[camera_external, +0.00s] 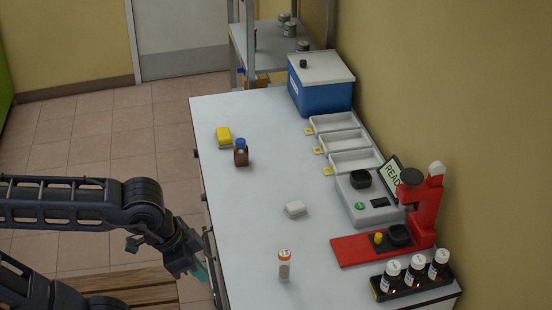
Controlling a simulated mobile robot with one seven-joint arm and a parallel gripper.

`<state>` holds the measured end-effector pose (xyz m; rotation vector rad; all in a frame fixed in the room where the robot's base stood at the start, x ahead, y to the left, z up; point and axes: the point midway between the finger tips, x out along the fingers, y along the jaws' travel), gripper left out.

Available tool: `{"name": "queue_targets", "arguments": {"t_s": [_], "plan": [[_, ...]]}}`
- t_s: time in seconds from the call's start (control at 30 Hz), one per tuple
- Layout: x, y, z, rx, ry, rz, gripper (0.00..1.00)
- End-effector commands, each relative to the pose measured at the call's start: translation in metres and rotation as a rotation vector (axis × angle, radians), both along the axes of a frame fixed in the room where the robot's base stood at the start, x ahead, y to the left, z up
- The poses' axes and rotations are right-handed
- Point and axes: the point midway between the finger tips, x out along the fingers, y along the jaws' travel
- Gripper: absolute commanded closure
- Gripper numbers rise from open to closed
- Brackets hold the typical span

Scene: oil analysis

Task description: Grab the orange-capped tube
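The orange-capped tube (284,267) stands upright on the white worktop near its front end. It has a white label marking on its cap and a clear body with brownish contents. My gripper (204,274) hangs at the left edge of the worktop, to the left of the tube and apart from it. Teal pads show at its tip. The finger gap is too small and turned away to tell whether it is open.
The worktop (262,205) holds a white block (295,209), a brown bottle (241,153), and a yellow sponge (223,137). At right are a red press (425,210), a rack of white-capped bottles (413,283), a grey device (365,205) and trays. A blue cooler (320,95) stands behind.

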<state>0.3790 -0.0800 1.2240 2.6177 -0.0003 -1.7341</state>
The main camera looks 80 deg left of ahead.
Motion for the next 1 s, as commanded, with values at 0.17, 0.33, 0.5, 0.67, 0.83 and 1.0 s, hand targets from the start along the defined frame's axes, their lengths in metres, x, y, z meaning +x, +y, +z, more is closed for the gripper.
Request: {"name": "queue_targets", "arguments": {"t_s": [0.17, 0.33, 0.5, 0.67, 0.83, 1.0], "plan": [[0.000, 0.000, 0.000, 0.000, 0.000, 0.000, 0.61], [0.000, 0.000, 0.000, 0.000, 0.000, 0.000, 0.44], [0.000, 0.000, 0.000, 0.000, 0.000, 0.001, 0.44], [0.010, 0.004, 0.000, -0.014, 0.015, 0.041, 0.44], [0.039, 0.017, -0.004, -0.057, 0.057, 0.170, 0.44], [0.074, 0.035, -0.013, -0.105, 0.106, 0.332, 0.44]]}}
